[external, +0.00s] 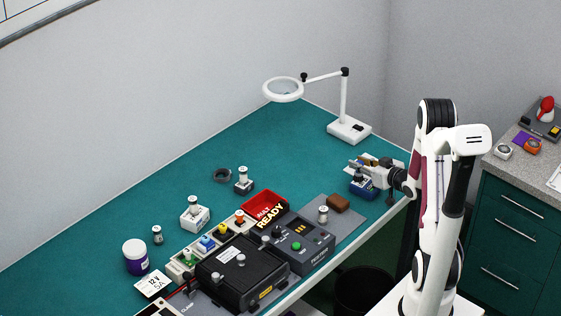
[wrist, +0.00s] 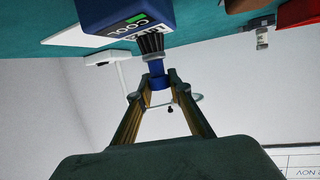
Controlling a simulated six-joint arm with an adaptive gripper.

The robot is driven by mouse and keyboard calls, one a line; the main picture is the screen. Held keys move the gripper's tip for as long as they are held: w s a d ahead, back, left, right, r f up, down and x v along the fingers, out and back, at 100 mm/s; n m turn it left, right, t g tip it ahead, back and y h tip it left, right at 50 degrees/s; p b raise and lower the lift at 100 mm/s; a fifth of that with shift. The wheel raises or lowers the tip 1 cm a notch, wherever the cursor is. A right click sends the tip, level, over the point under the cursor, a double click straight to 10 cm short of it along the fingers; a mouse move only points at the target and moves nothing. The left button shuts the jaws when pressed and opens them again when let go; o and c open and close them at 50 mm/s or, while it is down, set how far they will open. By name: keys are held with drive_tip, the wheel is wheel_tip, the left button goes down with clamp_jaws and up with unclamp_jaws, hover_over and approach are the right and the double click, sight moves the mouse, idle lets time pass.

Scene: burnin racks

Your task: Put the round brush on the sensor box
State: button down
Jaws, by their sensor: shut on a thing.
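My gripper (wrist: 158,78) is shut on the blue handle (wrist: 159,83) of what looks like the round brush, with a dark ribbed or bristled head (wrist: 150,43). The head points at a blue box (wrist: 128,14) with a white label reading "COOL" on green, likely the sensor box. Head and box look very close; I cannot tell whether they touch. In the external view, my gripper (external: 360,165) lies level, just above the blue box (external: 362,188) at the bench's right end. The brush is mostly hidden there.
A magnifier lamp (external: 348,130) stands behind the box. The back of the green bench (external: 285,145) is clear.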

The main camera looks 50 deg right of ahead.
drive_tip(key=c, duration=1.8)
unclamp_jaws()
drive_tip(key=shift+c, duration=0.2)
drive_tip(key=shift+r, duration=0.15)
drive_tip(key=shift+v, duration=3.8)
drive_tip(key=shift+w+a, duration=0.1)
